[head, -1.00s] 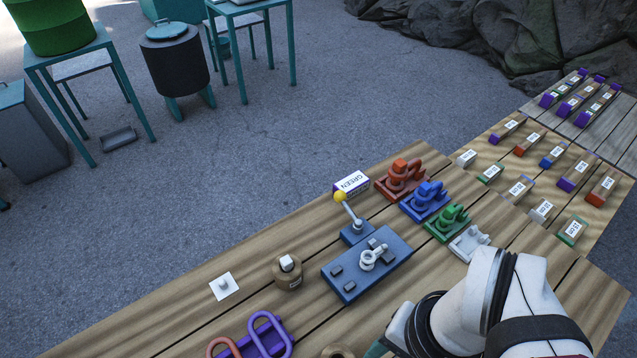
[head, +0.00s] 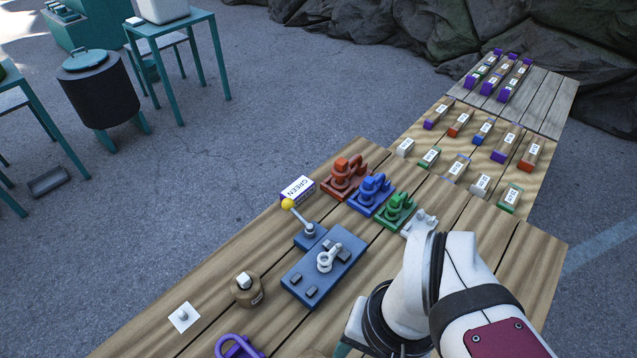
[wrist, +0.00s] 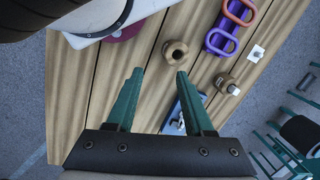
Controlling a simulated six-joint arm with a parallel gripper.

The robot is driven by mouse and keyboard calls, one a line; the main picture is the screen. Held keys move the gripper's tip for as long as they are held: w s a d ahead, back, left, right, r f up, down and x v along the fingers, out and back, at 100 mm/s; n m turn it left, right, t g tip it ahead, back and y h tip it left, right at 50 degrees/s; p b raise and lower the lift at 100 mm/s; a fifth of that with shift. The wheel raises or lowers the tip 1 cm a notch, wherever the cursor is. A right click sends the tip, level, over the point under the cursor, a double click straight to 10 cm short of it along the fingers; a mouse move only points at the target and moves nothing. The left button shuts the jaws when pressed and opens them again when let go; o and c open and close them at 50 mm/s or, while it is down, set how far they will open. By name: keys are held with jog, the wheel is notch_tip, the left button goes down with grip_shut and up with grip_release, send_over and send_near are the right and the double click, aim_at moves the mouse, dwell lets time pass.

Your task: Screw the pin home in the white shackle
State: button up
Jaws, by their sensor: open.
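A small white shackle (head: 327,260) lies on the blue-grey fixture plate (head: 300,281), beside a dark block. Its pin cannot be made out clearly. A low white stand (head: 418,222), partly behind my arm, ends the row of red, blue and green shackle stands. My gripper (wrist: 158,74) is open and empty in the wrist view, pointing over the wooden table. Its right finger partly covers the blue-grey fixture (wrist: 178,117). In the head view my arm is at the lower right, and the fingers are mostly out of sight.
A yellow-knobbed lever (head: 290,205) stands at the fixture's far side, near a box marked GREEN (head: 298,189). A round wooden holder (head: 246,290) and white plate (head: 183,317) are left. A wooden spool (wrist: 175,53) and purple link (wrist: 222,42) lie near my fingers.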

jog(key=n+h, duration=0.2)
jog(key=n, duration=3)
send_over(243, 278)
notch_tip(243, 278, down, 7)
jog(key=shift+f, duration=4.1)
grip_shut()
jog(key=shift+r, duration=0.1)
